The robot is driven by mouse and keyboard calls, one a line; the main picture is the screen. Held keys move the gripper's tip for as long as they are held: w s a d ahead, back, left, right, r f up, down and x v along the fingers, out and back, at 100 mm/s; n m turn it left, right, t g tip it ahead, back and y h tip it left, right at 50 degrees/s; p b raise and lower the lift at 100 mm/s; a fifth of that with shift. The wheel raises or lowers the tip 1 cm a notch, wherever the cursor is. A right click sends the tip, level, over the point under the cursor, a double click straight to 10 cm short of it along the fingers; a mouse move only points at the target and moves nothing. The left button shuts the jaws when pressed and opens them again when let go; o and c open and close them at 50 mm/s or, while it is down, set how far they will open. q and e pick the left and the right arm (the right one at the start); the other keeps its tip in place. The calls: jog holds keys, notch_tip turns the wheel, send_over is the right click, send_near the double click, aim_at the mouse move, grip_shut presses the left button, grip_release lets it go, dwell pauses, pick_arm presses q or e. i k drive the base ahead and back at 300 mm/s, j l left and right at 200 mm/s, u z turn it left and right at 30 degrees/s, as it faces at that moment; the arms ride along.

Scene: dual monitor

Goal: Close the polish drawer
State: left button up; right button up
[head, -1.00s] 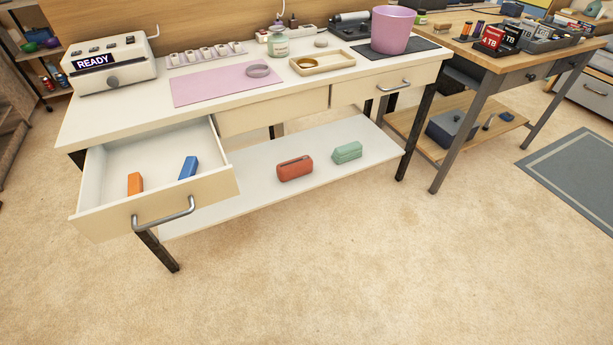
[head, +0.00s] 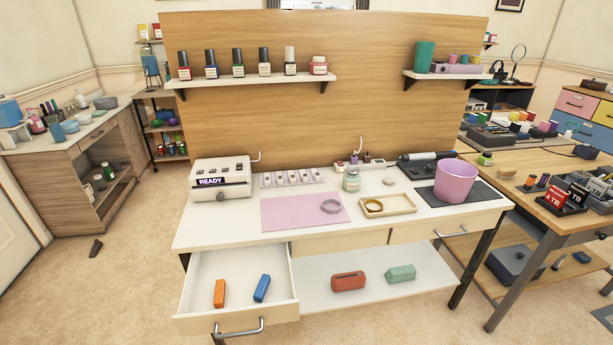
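The open drawer (head: 187,289) juts out at the left front of the white desk (head: 215,232). It has a cream front and a grey bar handle (head: 238,329) near the bottom edge of the head view. An orange block (head: 219,293) and a blue block (head: 262,288) lie inside it. A second drawer (head: 447,226) at the desk's right looks shut, with its own grey handle (head: 450,232). Neither of my grippers shows in the head view. No label tells which drawer is the polish drawer; polish-like bottles (head: 238,63) stand on the wall shelf above.
On the desktop are a READY machine (head: 221,178), a pink mat (head: 303,213), a small tray (head: 401,203) and a pink bin (head: 456,181). Red (head: 348,281) and green (head: 401,274) cases lie on the lower shelf. A wooden table (head: 545,207) stands close at right.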

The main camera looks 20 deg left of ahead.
aim_at(243, 268)
jog(key=u, duration=1.2)
